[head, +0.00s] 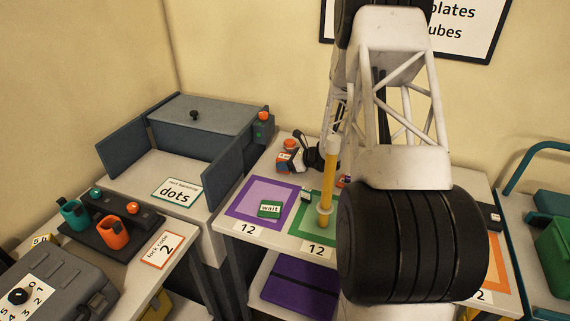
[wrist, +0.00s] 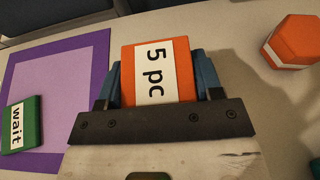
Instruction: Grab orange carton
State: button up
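The orange carton (wrist: 158,48), with a white "5 pc" label, is between the two blue fingers of my gripper (wrist: 158,78) in the wrist view. The fingers lie against its left and right sides with no clear gap, so my gripper looks shut on it. In the head view, the carton (head: 284,157) is small and partly covered by my gripper (head: 291,161), behind the purple mat. Whether its underside touches the table cannot be told.
An orange six-sided box with a white band (wrist: 292,42) stands to the right of my gripper. A green "wait" block (wrist: 20,124) lies on the purple mat (wrist: 68,62). A yellow post (head: 328,180) rises from the green mat. My arm hides the table's right part.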

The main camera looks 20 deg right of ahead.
aim_at(285, 156)
jog(key=c, duration=0.5)
jog(key=shift+r, duration=0.1)
jog(key=shift+r, duration=4.9)
